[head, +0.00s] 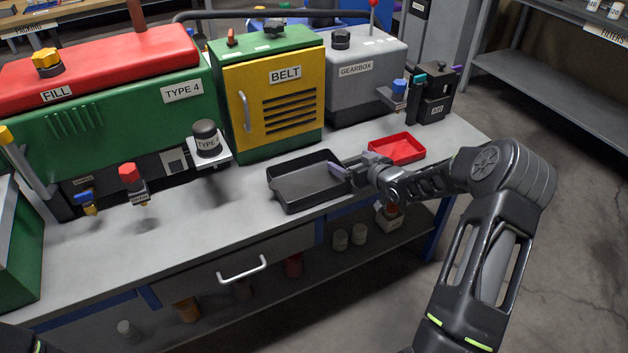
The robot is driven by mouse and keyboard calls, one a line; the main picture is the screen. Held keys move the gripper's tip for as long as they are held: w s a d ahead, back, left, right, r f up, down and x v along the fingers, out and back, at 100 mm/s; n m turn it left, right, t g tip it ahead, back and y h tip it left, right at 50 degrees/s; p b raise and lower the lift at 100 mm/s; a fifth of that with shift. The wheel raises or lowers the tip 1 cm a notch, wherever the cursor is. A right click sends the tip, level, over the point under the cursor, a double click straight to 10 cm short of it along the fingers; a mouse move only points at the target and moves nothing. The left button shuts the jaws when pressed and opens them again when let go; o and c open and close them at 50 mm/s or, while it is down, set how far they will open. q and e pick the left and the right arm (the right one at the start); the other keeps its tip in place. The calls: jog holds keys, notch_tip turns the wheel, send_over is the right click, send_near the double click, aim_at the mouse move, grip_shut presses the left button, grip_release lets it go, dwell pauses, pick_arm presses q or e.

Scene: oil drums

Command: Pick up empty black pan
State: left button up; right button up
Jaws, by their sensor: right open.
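The black pan (300,188) is a shallow rectangular tray on the grey workbench near its front edge, in the middle of the head view. It looks empty. My right gripper (342,172) comes in from the right and is at the pan's right rim, with its fingers open there. The pan rests flat on the bench. I cannot tell whether a finger touches the rim. My left gripper does not show.
A red tray (397,149) lies on the bench behind my right wrist. The yellow BELT cabinet (270,100), grey GEARBOX unit (362,80) and green and red FILL machine (110,125) stand along the back. A drawer handle (243,270) juts from the bench front.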

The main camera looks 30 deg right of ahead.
jog(key=shift+c, duration=0.6)
jog(key=c, duration=1.8)
